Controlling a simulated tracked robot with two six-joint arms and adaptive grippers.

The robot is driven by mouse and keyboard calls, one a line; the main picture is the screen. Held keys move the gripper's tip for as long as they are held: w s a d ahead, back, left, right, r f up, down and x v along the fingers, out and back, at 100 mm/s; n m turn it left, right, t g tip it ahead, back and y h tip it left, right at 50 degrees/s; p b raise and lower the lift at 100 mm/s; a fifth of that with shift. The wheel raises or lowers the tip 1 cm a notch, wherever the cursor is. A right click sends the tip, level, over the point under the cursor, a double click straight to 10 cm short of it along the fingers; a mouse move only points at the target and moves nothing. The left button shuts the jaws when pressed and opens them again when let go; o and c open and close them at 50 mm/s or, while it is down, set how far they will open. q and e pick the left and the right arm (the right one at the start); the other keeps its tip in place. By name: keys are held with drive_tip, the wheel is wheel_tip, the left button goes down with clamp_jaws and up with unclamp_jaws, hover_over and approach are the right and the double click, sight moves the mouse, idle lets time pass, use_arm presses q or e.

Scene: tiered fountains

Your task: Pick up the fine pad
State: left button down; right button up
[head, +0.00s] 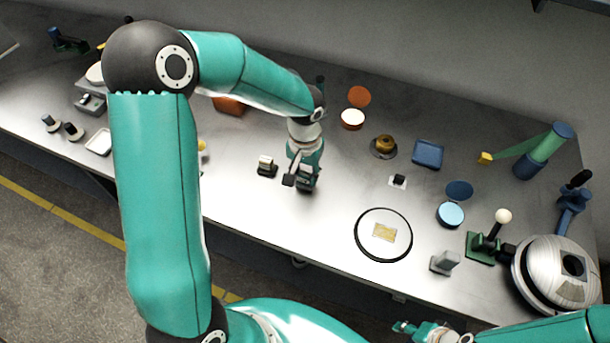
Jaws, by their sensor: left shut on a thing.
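My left gripper (302,182) points down over the middle of the steel bench (330,210). It is shut on a small dark thing, mostly hidden by the fingers; I cannot tell from this view whether it is the fine pad. A small block with a cream top and dark base (266,166) stands just left of the gripper, apart from it. My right gripper (404,328) is low at the bottom edge, in front of the bench, and its jaws are too small to read.
Behind are orange discs (358,96), a brass-coloured piece (384,142) and a blue tray (428,153). A silver dome machine (550,265) and a green-based lever (484,246) crowd the right end.

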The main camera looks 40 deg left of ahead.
sight(306, 173)
use_arm(q)
wheel_tip(306, 173, up, 19)
idle(0.4)
drive_tip(key=c, duration=1.4)
unclamp_jaws()
clamp_jaws()
drive_tip(key=shift+f, duration=0.15)
